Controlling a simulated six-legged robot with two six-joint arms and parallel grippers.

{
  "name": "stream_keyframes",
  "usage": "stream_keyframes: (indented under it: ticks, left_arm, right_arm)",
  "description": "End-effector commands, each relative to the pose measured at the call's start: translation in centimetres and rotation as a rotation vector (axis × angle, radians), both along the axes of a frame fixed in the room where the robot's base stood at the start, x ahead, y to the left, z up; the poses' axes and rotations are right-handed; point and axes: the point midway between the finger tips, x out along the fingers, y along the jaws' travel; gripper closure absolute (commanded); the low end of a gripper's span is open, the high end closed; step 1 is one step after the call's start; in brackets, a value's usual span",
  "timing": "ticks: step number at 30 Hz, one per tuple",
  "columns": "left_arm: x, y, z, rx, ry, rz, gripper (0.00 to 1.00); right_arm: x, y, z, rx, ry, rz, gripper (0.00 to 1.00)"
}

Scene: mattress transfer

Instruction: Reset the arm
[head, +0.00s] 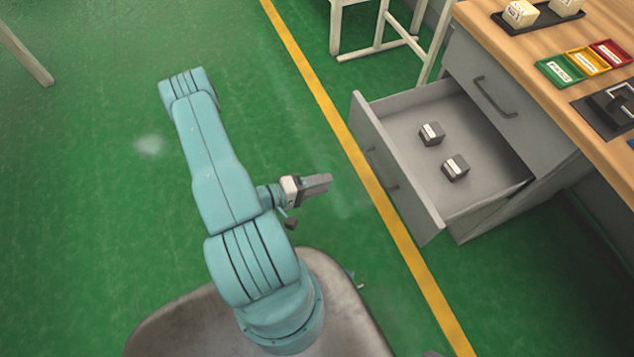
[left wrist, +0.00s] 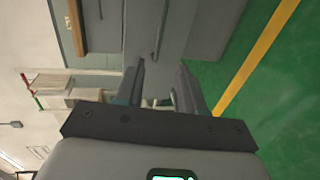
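My left arm (head: 218,165) is teal and stands folded over my own base. Its left gripper (head: 322,183) hangs over the green floor, left of the yellow line, and points right toward the open drawer without touching it. In the left wrist view the two dark fingers (left wrist: 160,84) stand apart with nothing held between them. My right gripper does not show in either view.
A grey drawer (head: 400,208) stands open under a wooden-topped desk (head: 480,30), with two small grey boxes (head: 431,133) (head: 455,167) inside. Red, yellow and green trays (head: 559,70) lie on the desktop. A yellow line (head: 335,118) crosses the floor. The floor at left is mostly clear.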

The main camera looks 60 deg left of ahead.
Motion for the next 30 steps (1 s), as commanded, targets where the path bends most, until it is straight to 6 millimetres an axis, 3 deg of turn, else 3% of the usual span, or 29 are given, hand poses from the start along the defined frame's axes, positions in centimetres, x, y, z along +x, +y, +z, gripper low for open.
stream_keyframes:
  ticks: [5, 21, 23, 26, 30]
  left_arm:
    - [-0.8, 0.0, 0.2, 0.0, 0.0, 0.0, 0.62]
    - [-0.5, -0.1, 0.0, 0.006, 0.008, -0.008, 0.62]
    - [0.4, -0.6, -0.4, 0.025, 0.033, -0.031, 0.62]
    - [3.3, -2.5, -1.7, 0.099, 0.124, -0.116, 0.62]
    - [7.4, -7.7, -4.2, 0.267, 0.325, -0.328, 0.62]
  right_arm:
    - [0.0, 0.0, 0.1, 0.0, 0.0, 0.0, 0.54]
    - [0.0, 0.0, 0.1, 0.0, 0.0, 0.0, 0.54]
    - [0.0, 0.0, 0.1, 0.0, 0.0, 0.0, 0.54]
    - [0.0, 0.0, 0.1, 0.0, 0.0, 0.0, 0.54]
    - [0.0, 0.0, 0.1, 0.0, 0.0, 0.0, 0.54]
